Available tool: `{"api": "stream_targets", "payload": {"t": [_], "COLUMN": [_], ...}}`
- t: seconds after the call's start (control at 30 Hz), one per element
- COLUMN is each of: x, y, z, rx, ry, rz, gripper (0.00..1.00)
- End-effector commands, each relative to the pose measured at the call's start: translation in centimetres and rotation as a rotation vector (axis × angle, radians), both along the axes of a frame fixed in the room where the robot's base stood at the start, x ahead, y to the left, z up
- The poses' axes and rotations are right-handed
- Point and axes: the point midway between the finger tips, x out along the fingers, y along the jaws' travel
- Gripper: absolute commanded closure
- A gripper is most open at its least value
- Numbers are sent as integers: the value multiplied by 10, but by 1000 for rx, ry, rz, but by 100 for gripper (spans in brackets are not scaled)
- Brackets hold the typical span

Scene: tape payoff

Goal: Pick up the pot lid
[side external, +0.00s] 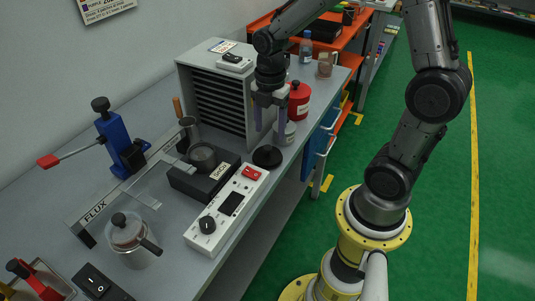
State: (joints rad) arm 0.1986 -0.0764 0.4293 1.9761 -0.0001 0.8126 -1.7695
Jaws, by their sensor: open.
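A black round disc (267,157), which looks like a pot lid, lies on the grey bench just right of a dark heater block with a round pot (203,156). My gripper (270,133) points down above and slightly behind the disc in the picture. Its two fingers are apart, with nothing visibly held. I cannot tell its exact height over the bench. Another lidded metal pot (130,240) with a black knob and handle stands at the front left.
A white control box (226,211) with a red switch lies in front of the disc. A red canister (299,103) and a grey slatted cabinet (213,92) stand behind my gripper. A blue clamp stand (116,140) is at the left. The bench edge is close on the right.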

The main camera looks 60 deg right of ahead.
Motion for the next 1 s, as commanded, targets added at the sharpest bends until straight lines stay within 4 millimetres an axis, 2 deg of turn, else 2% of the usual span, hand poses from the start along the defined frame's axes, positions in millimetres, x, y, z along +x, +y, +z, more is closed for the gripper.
{"api": "stream_targets", "payload": {"t": [0.4,0.7,0.77,1.0], "x": [3,4,4,4], "y": [6,6,6,6], "z": [-48,-53,-53,-53], "rx": [1,0,0,0], "ry": [4,0,0,0], "rz": [0,0,0,0], "gripper": [34,34,41,84]}}
